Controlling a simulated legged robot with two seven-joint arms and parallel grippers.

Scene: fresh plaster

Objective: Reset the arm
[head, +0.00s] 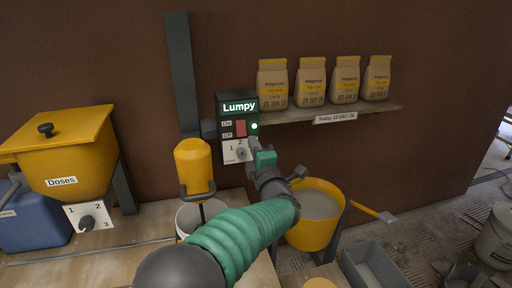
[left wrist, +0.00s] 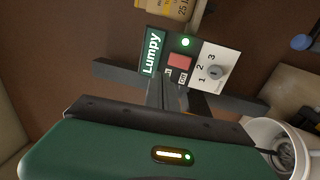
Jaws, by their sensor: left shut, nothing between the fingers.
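My left arm reaches up from the bottom of the head view in a green sleeve. Its gripper (head: 251,143) is shut and empty, just in front of the lower part of a dark control box (head: 228,102). The box has a lit "Lumpy" display, a red on/off switch (head: 241,128), a green light and a numbered dial (head: 240,152). In the left wrist view the closed fingers (left wrist: 170,92) point at the box, near the red switch (left wrist: 179,62) and dial (left wrist: 214,72). I cannot tell whether they touch it. My right gripper is not in view.
A yellow mixer (head: 193,165) hangs over a white bucket (head: 187,217) left of the arm. A yellow bucket (head: 312,235) of grey material stands right of it. A shelf (head: 376,108) holds several bags. A yellow "Doses" hopper (head: 70,160) stands left; a grey tray (head: 382,256) lies lower right.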

